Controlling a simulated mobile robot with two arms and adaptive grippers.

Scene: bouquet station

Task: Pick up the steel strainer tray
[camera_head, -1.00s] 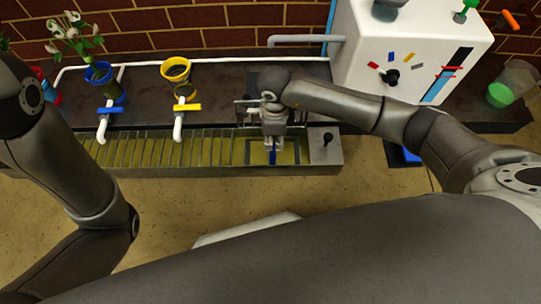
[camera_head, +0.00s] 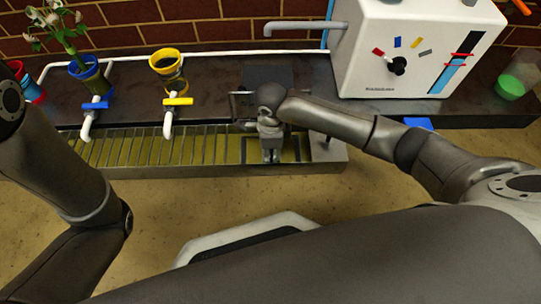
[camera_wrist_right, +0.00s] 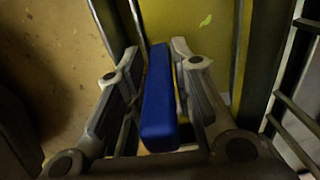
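The steel strainer tray (camera_head: 246,151) appears as a dark rectangular frame at the right end of the long trough. Its steel edge also seems to show in the right wrist view (camera_wrist_right: 239,48). A blue handle (camera_wrist_right: 160,105) stands between the fingers of my right gripper (camera_wrist_right: 156,52). Narrow gaps show beside the handle, so the fingers look open around it. In the head view my right gripper (camera_head: 270,155) points down over the tray and hides much of it. My left arm is at the left, but its gripper is out of view.
The slatted trough (camera_head: 190,148) runs left along the counter front. White taps (camera_head: 170,118) with yellow and blue levers overhang it. Yellow (camera_head: 165,62) and blue (camera_head: 84,68) rimmed pots stand behind. A white machine (camera_head: 415,45) and a green-filled cup (camera_head: 512,85) are at right.

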